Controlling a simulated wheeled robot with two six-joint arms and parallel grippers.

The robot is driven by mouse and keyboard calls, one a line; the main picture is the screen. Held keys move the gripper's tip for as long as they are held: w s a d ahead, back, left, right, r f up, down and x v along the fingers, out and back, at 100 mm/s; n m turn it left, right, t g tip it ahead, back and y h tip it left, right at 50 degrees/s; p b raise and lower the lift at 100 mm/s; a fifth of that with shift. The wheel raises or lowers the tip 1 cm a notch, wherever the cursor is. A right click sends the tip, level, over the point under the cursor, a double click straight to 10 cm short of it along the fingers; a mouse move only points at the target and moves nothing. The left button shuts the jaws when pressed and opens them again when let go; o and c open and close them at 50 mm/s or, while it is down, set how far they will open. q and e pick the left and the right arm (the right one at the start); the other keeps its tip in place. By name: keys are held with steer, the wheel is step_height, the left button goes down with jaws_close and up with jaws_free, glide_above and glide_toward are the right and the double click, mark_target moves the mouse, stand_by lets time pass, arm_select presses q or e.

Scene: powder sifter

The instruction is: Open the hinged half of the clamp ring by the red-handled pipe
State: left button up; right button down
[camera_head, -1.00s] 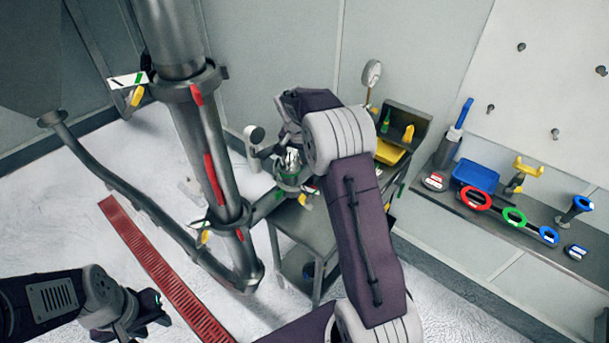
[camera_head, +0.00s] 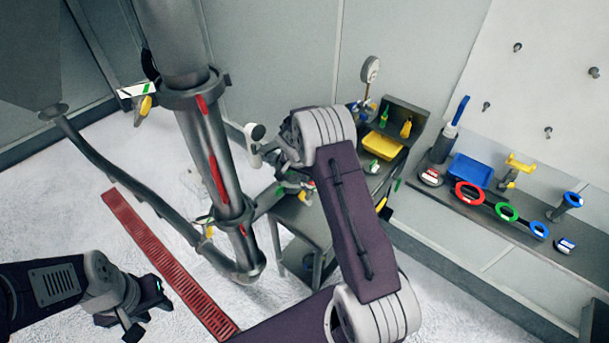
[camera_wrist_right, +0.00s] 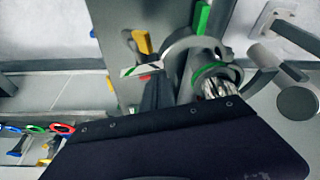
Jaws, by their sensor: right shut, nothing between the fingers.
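The upright grey pipe with red handles (camera_head: 216,178) stands left of centre in the head view. It carries an upper clamp ring (camera_head: 184,99) and a lower clamp ring (camera_head: 238,217). A third clamp (camera_head: 296,186) with a yellow tab sits right of the pipe, partly hidden by my right wrist. The right wrist view shows a grey curved ring half (camera_wrist_right: 180,47) beside a green-banded fitting (camera_wrist_right: 214,72); I cannot tell how far it stands open. My right gripper (camera_head: 273,156) is shut and empty near that clamp, largely hidden. My left gripper (camera_head: 153,301) is low left, away from the clamps; its jaw gap is unclear.
A grey stand (camera_head: 302,222) is under the third clamp. A white round-ended part (camera_head: 255,132) is close to my right gripper. A yellow tray (camera_head: 381,146) and a shelf with coloured rings (camera_head: 470,194) are to the right. A red floor grating (camera_head: 165,262) runs below the pipe.

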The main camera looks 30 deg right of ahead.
steer(key=f+b, duration=0.1)
steer(key=b, duration=0.2)
steer(key=shift+s+a+m, duration=0.1)
steer(key=shift+a+m, duration=0.3)
steer(key=a+b, duration=0.1)
steer(key=a+m+b, duration=0.1)
steer(key=s+a+r+b, duration=0.1)
steer(key=b, duration=0.1)
steer(key=shift+m+g, duration=0.3)
steer(key=shift+m, duration=0.1)
